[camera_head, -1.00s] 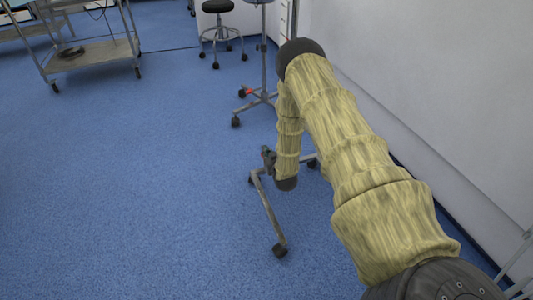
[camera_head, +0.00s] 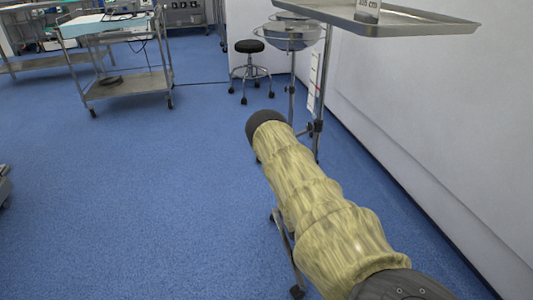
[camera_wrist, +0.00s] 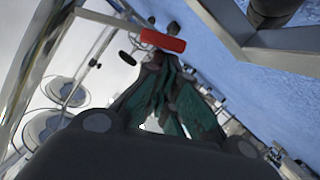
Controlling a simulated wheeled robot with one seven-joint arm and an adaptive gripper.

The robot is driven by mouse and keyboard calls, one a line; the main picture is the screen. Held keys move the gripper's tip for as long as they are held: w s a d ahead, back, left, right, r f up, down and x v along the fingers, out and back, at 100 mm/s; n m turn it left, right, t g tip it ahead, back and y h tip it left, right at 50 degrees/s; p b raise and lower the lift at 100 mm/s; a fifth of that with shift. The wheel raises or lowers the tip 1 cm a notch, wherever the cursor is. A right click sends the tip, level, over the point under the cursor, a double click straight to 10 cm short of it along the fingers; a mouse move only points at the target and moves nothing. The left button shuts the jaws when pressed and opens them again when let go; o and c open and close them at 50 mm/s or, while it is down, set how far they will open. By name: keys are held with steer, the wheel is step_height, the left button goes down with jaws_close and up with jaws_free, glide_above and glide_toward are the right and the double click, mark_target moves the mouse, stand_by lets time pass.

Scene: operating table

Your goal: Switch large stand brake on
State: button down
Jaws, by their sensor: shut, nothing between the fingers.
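A red brake pedal (camera_wrist: 163,41) shows in the wrist view, just beyond the fingertips of my gripper (camera_wrist: 168,62). The dark green fingers are shut and empty. I cannot tell whether they touch the pedal, or which stand it belongs to. In the head view, a tall stand with a steel tray (camera_head: 430,22) stands at the upper right. A metal leg (camera_head: 287,248) with a caster shows low down beside my arm. My arm hides the gripper and much of the base there, and no red pedal shows in that view.
A bowl stand (camera_head: 291,36) and a black stool (camera_head: 249,47) stand behind. A steel trolley (camera_head: 127,87) is at upper left. The white wall (camera_head: 430,120) lies close on the right. Blue floor (camera_head: 120,200) is clear on the left. Metal bars (camera_wrist: 283,40) cross the wrist view's upper right.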

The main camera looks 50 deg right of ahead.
stand_by(0.4)
steer(key=s+a+r+p, duration=0.5)
steer(key=s+a+p, duration=0.1)
steer(key=s+a, duration=0.1)
steer(key=shift+r+p, duration=0.3)
steer(key=shift+r, duration=0.05)
stand_by(0.4)
steer(key=shift+a, duration=0.1)
